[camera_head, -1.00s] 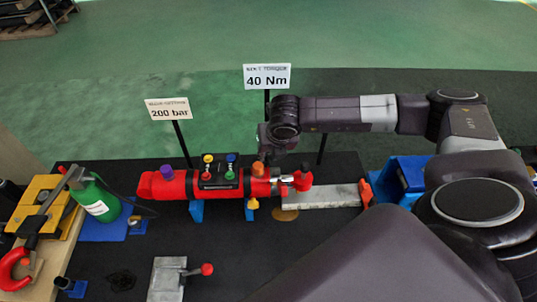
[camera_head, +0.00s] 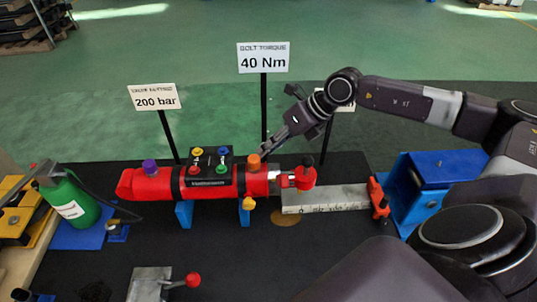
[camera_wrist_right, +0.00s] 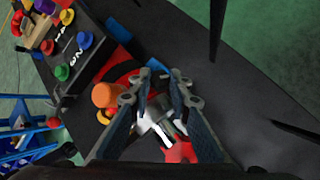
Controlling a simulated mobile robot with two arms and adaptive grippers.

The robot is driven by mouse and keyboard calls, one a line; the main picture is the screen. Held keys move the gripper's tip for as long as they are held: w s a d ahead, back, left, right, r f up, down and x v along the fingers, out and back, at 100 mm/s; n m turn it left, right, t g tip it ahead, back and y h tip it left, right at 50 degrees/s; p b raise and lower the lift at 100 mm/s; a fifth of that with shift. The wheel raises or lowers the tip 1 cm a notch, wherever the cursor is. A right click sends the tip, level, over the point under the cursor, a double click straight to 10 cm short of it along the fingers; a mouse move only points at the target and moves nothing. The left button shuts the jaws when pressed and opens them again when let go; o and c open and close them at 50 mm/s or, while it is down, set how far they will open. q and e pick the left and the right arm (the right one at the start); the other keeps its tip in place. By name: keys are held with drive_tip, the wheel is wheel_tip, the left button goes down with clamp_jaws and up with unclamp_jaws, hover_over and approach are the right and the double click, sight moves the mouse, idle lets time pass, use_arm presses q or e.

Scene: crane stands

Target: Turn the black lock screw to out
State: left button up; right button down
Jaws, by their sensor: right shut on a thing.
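A red cylinder (camera_head: 209,183) lies level on blue supports, with an orange knob (camera_head: 254,162) near its right end. My right gripper (camera_head: 266,151) reaches down from the upper right, its fingertips just behind and right of that knob. In the right wrist view my gripper's fingertips (camera_wrist_right: 158,79) are close together beside the orange knob (camera_wrist_right: 106,95), at the cylinder's end. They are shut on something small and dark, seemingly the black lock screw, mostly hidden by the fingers. How far it is turned cannot be seen. My left gripper is not in view.
A red rod end (camera_head: 303,180) with a black top sits over a grey scale bar (camera_head: 325,197). A blue stand (camera_head: 432,180) is at the right. Signs on posts stand behind, the 40 Nm sign (camera_head: 263,58) near my right arm. A green bottle (camera_head: 75,203) is left.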

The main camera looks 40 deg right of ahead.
drive_tip(key=shift+w+d+n+y+b, duration=0.1)
drive_tip(key=shift+n+y+b, duration=0.4)
drive_tip(key=shift+b, duration=0.05)
drive_tip(key=c, duration=1.8)
unclamp_jaws()
drive_tip(key=shift+o, duration=0.2)
drive_tip(key=v, duration=1.2)
drive_tip(key=shift+d, duration=0.1)
